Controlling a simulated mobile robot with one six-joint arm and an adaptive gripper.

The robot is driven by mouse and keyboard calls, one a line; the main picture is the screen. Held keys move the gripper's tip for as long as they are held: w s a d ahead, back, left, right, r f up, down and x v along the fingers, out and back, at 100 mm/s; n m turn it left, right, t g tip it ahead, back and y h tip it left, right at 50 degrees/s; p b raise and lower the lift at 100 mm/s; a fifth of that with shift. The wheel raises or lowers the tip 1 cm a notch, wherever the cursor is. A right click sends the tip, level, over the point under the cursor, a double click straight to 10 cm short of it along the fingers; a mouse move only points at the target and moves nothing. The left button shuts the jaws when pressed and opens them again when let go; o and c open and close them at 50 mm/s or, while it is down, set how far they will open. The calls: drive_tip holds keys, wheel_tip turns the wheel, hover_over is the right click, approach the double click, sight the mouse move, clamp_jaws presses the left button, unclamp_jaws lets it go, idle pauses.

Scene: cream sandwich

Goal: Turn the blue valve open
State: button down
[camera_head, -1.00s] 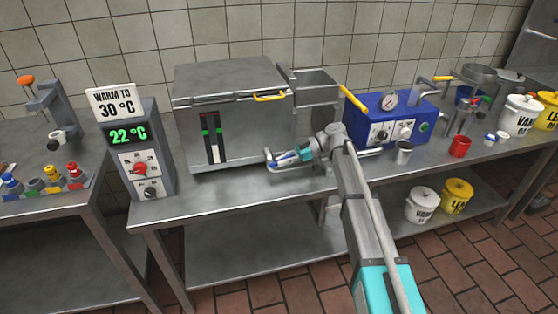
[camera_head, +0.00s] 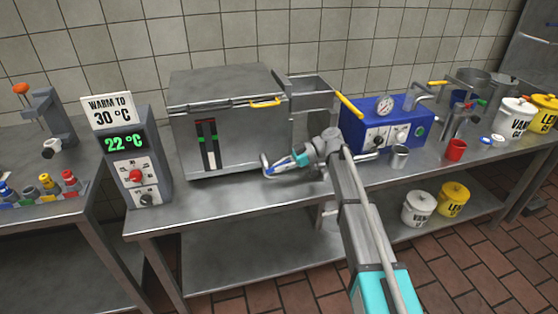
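A small blue handle-like piece (camera_head: 284,162) shows low at the right front of the steel vat (camera_head: 236,150). It is too small for me to tell whether it is the blue valve's handle or how it is turned. My gripper (camera_head: 275,164) is at this piece, in front of the vat's lower right corner. Its fingers spread on either side of the blue piece, and contact cannot be made out. The valve's body and any outlet are not clear behind my gripper and wrist.
A control box (camera_head: 136,160) reads 22 °C under a "WARM TO 30 °C" sign (camera_head: 108,111). A blue machine (camera_head: 385,125) with a yellow lever (camera_head: 348,105) stands right of my arm, near a metal cup (camera_head: 399,157) and red cup (camera_head: 455,150). The front left counter (camera_head: 215,196) is clear.

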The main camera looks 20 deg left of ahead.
drive_tip(key=shift+r+t+h+p, duration=0.35)
drive_tip(key=shift+r+p, duration=0.9)
drive_tip(key=shift+p, duration=0.6)
drive_tip(key=r+p, duration=0.1)
drive_tip(key=r+h+p, duration=0.1)
drive_tip(key=p, duration=0.1)
drive_tip(key=r+t+p, duration=0.1)
drive_tip(key=p, duration=0.1)
drive_tip(key=shift+w+d, duration=0.1)
drive_tip(key=shift+w, duration=0.15)
drive_tip(key=w+d+r+t+h+p, duration=0.1)
drive_tip(key=r+t+h+p, duration=0.1)
drive_tip(key=r+p, duration=0.3)
drive_tip(key=w+d+r+t+h+p, duration=0.1)
drive_tip(key=r+p, duration=0.5)
drive_tip(key=p, duration=0.7)
drive_tip(key=shift+w+d+r+t+h, duration=0.15)
drive_tip(key=shift+w+d+t+h, duration=0.2)
drive_tip(key=shift+d+t+h, duration=0.35)
drive_tip(key=shift+h, duration=0.25)
